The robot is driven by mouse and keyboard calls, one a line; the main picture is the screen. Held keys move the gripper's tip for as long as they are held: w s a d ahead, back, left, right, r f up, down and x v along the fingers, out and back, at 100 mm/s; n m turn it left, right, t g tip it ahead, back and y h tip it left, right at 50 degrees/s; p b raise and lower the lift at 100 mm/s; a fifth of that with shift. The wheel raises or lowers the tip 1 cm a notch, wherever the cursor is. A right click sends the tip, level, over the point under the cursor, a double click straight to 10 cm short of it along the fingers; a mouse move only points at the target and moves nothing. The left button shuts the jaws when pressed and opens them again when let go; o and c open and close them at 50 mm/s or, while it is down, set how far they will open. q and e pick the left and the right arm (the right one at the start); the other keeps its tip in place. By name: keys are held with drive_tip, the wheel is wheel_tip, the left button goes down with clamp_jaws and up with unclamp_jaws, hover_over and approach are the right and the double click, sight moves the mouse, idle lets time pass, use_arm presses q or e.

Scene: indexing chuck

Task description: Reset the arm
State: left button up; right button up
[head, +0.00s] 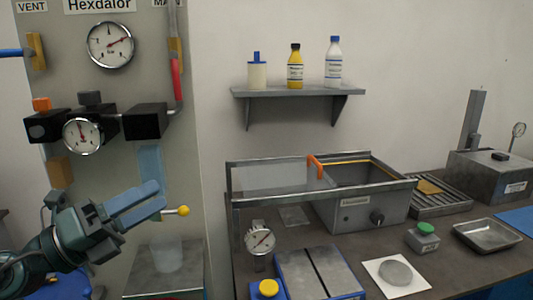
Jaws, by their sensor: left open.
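My left gripper (160,197) reaches in from the lower left in front of the grey panel (210,130). Its two blue-grey fingers are apart and point up to the right. A yellow ball knob (183,211) on a short thin rod shows just right of the fingertips. I cannot tell whether the fingers touch the rod or what the rod is fixed to. Nothing is clearly held. My right gripper is not in view.
The panel carries an upper gauge (110,45), a lower gauge (83,135) and black blocks. A clear cup (168,256) stands on a metal stand below the knob. Right of it, the bench holds a grey basin (360,213), a dial gauge (260,239) and a tray (487,235).

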use_arm(q)
wheel_tip(320, 180, down, 21)
drive_tip(key=a+n+t+y, duration=0.1)
drive_tip(key=n+t+y, duration=0.85)
drive_tip(key=n, duration=1.55)
drive_tip(key=s+d+f+n+g+y, duration=0.2)
drive_tip(key=s+f+g, duration=0.4)
drive_tip(key=f, duration=0.4)
drive_tip(key=s+d+f+n+g+y, duration=0.2)
drive_tip(key=s+d+f+n+g, duration=0.2)
drive_tip(key=s+f, duration=0.4)
wheel_tip(320, 180, down, 3)
drive_tip(key=n+g, duration=0.1)
drive_tip(key=n, duration=0.1)
drive_tip(key=shift+s+d+n+g+p, duration=0.15)
drive_tip(key=shift+s+n+g+p, duration=0.15)
drive_tip(key=shift+g+p, duration=0.1)
